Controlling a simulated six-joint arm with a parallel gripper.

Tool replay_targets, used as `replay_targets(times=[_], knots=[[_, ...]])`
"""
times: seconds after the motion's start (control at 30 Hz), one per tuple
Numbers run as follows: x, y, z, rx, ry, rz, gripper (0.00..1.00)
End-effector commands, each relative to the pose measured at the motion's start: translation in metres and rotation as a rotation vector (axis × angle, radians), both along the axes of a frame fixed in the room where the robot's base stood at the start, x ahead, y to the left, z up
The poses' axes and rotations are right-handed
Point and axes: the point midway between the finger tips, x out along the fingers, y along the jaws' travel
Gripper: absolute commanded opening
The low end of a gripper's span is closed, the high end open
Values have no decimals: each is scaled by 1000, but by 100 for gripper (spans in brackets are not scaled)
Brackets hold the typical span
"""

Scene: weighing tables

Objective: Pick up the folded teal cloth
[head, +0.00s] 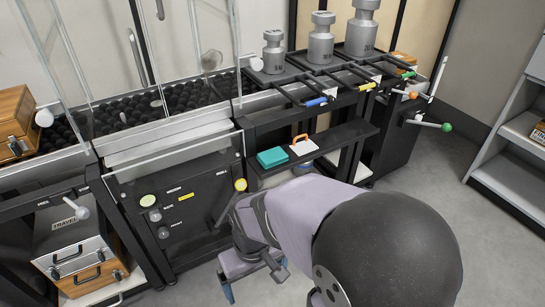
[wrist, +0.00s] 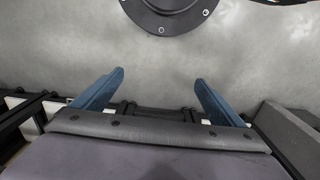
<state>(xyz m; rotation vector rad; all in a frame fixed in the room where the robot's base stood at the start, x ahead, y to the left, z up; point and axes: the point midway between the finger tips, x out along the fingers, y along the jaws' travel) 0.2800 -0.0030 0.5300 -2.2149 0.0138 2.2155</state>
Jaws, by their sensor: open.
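The folded teal cloth (head: 272,158) lies flat on a black shelf (head: 345,134) below the weights in the head view. It is not visible in the wrist view. My gripper (head: 257,287) is low in the head view, nearer the camera than the shelf and well apart from the cloth. In the wrist view my gripper (wrist: 159,76) shows two blue fingers spread wide, with nothing between them but grey floor.
A white item with an orange handle (head: 302,146) sits just right of the cloth. Large grey weights (head: 321,42) stand on the rack above, with coloured-tipped levers (head: 317,101) jutting forward. A black cabinet (head: 185,220) stands left of the shelf.

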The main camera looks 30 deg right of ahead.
Motion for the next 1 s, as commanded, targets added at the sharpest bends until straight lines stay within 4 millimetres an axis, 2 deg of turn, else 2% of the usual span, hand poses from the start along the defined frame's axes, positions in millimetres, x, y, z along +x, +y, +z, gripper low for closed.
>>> replay_targets(times=[0.03, 0.17, 0.3, 0.37, 0.47, 0.57, 0.67, 0.8, 0.87, 0.9, 0.97, 1.0], knots=[[0, -3, 9, 0, 1, -15, 92], [-9, -17, 23, 3, 50, -79, 92], [-32, -35, 35, 18, 176, -186, 92], [-31, -46, 42, 29, 216, -239, 92], [-16, -66, 50, 50, 245, -330, 92], [12, -90, 55, 76, 239, -428, 92], [53, -119, 55, 101, 191, -512, 92], [121, -162, 51, 124, 64, -531, 92], [153, -177, 51, 126, -6, -504, 92], [176, -186, 53, 123, -59, -476, 92], [210, -200, 67, 112, -147, -426, 92], [232, -210, 81, 100, -210, -389, 92]])
